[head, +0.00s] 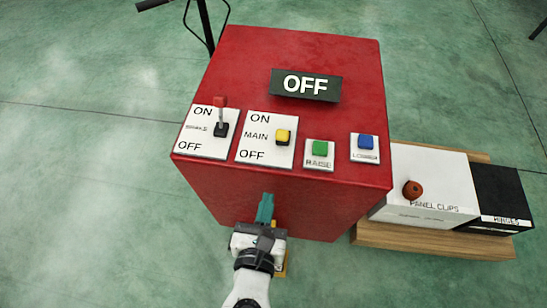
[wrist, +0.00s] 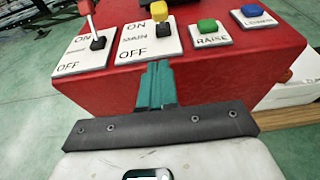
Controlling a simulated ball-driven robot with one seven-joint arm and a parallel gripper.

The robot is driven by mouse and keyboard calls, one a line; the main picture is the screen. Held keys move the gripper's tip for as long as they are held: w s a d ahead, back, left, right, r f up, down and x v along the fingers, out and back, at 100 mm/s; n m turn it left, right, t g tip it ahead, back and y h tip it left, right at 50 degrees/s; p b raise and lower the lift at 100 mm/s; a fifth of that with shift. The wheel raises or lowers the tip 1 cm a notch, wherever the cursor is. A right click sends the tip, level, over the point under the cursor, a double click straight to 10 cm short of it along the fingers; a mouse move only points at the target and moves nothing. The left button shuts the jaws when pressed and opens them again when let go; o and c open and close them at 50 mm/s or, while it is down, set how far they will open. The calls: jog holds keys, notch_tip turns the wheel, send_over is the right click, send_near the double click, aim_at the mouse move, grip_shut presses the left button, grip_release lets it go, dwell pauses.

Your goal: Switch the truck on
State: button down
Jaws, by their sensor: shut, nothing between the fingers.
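The red control box (head: 330,60) has a black display (head: 306,85) reading OFF. The MAIN switch (head: 283,136) has a yellow knob on a black base, on a white plate marked ON at the far end and OFF at the near end. I cannot tell which way it is set. It also shows in the wrist view (wrist: 159,12). My gripper (head: 265,207) is shut and empty, with teal fingers in front of the box's near face, below the MAIN plate. In the wrist view the fingers (wrist: 157,83) point toward that plate and look apart from the switch.
Left of MAIN is a red-tipped lever (head: 220,115) with its own ON/OFF plate. Right of MAIN are a green RAISE button (head: 320,148) and a blue LOWER button (head: 365,142). A white PANEL CLIPS box (head: 440,180) and a black HINGES box (head: 500,195) stand at the right.

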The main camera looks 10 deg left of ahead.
send_near(282, 136)
notch_tip(282, 136, down, 5)
jog(key=w, duration=0.2)
jog(key=shift+w+a+r+p, duration=0.15)
jog(key=shift+w+r+p, duration=0.3)
jog(key=shift+w, duration=0.55)
jog(key=shift+w+r, duration=0.45)
jog(key=shift+w, duration=0.25)
